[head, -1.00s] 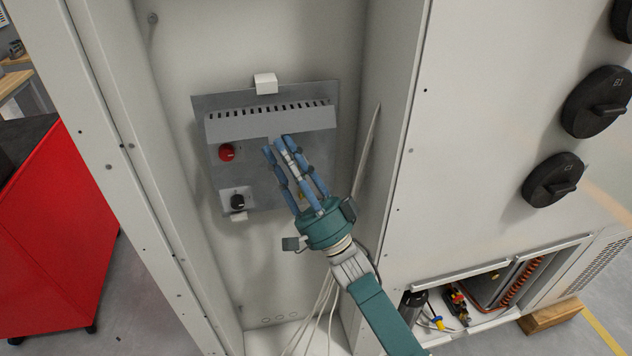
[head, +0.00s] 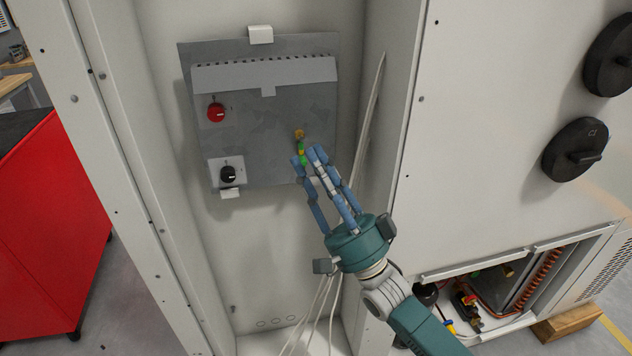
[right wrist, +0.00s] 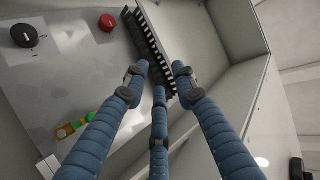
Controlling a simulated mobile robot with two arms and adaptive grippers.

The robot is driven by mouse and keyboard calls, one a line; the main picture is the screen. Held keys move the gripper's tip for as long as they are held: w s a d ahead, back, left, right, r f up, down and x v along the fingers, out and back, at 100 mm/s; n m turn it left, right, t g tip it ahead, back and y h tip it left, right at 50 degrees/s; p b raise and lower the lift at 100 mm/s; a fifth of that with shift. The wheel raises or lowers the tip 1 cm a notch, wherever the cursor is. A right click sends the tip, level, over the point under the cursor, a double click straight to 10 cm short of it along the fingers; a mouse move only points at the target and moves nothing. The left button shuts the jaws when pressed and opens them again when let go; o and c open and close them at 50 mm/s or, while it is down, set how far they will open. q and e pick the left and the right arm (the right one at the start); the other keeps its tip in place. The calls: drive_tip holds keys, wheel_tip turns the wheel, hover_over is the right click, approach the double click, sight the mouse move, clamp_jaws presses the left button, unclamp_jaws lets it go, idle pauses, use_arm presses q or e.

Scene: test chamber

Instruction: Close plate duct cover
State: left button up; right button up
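The grey metal plate (head: 255,120) is mounted upright inside the cabinet. A light grey duct cover (head: 262,76) runs across its top, with a small tab at the middle of its lower edge. A thin row of slots shows along its upper edge. In the right wrist view the slotted duct edge (right wrist: 152,45) lies just beyond the fingertips. I cannot tell whether the cover is fully seated. My right gripper (head: 308,156) has its three fingers apart and empty, below and right of the cover, by the plate's lower right. The fingers also show in the right wrist view (right wrist: 160,76). My left gripper is out of view.
The plate carries a red knob (head: 216,112), a black knob (head: 228,174) and green-yellow terminals (head: 301,150). White cables (head: 322,298) hang below. The cabinet's right side wall (head: 388,110) stands close to my right arm. A red cart (head: 55,215) is outside left.

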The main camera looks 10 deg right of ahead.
drive_tip(key=x, duration=1.1)
drive_tip(key=shift+a+r, duration=0.15)
drive_tip(key=shift+a, duration=0.2)
drive_tip(key=shift+w+a+r+m+h+p, duration=0.15)
drive_tip(key=shift+r+m+h+p, duration=0.25)
drive_tip(key=shift+p, duration=0.65)
use_arm(q)
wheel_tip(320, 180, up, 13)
drive_tip(key=p, duration=1.2)
use_arm(e)
drive_tip(key=m+g+h+b, duration=0.1)
drive_tip(key=m+h+b, duration=0.3)
drive_tip(key=h+b, duration=0.1)
approach(266, 88)
drive_tip(key=s+d, duration=0.2)
drive_tip(key=s, duration=0.2)
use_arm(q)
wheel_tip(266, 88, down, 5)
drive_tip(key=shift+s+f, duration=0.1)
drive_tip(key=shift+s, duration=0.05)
use_arm(e)
drive_tip(key=shift+s+a+f, duration=0.1)
drive_tip(key=shift+a+f, duration=0.05)
drive_tip(key=shift+f, duration=0.3)
drive_tip(key=shift+a, duration=0.1)
